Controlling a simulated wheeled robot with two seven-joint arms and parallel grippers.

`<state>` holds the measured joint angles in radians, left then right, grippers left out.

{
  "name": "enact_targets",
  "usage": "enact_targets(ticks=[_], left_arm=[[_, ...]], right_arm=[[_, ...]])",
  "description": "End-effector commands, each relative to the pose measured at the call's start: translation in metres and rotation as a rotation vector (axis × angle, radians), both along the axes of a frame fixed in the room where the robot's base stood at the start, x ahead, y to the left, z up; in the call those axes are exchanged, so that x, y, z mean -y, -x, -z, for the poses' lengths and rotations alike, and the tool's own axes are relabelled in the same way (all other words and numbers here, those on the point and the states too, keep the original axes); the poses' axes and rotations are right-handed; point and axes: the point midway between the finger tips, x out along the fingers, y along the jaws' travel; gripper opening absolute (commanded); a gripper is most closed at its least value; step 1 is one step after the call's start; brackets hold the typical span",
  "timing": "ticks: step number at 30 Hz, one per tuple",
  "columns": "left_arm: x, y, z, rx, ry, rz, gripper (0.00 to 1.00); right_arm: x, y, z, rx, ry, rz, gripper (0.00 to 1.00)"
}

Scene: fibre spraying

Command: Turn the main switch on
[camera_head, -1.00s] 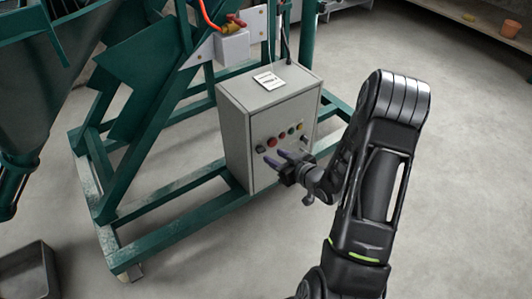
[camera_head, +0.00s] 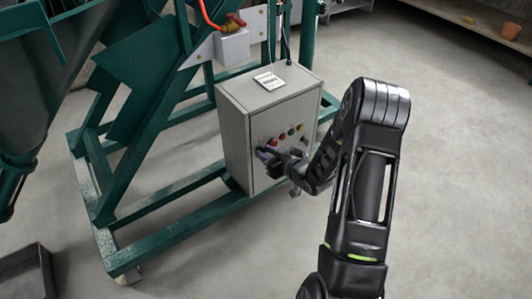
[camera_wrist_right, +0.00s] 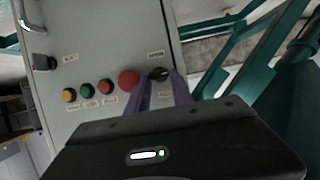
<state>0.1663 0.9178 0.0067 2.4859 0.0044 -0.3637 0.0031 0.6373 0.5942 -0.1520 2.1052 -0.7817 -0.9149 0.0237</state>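A grey control box (camera_head: 235,140) stands on the green frame, its front panel carrying a row of controls. In the right wrist view the panel (camera_wrist_right: 100,45) shows a black rotary knob (camera_wrist_right: 158,74) beside a large red button (camera_wrist_right: 128,80). Another black switch (camera_wrist_right: 42,62) sits at the panel's left; the small labels are unreadable. My right gripper (camera_head: 264,154) is at the panel; in the wrist view its two purple fingers (camera_wrist_right: 160,84) are apart, with the rotary knob between their tips. Contact with the knob cannot be told. My left gripper is not in view.
The green steel frame (camera_head: 180,193) surrounds the box, with its low beams near the floor. A dark metal bin (camera_head: 25,272) stands at the lower left. A shelf with an orange pot (camera_head: 511,30) is at the upper right. The floor on the right is clear.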

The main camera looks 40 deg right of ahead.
Motion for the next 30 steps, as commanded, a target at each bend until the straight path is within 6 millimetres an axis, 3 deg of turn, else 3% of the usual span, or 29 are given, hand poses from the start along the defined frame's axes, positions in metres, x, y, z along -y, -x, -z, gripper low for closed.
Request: enact_targets(ticks=[6,20,30], left_arm=[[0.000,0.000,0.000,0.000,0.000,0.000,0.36],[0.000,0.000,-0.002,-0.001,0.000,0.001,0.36],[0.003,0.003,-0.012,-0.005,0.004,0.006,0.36]], right_arm=[[0.000,0.000,0.000,0.000,0.000,0.000,0.00],[0.000,0.000,0.000,0.001,-0.029,0.000,0.00],[0.004,0.000,-0.001,0.005,-0.196,0.001,0.00]])
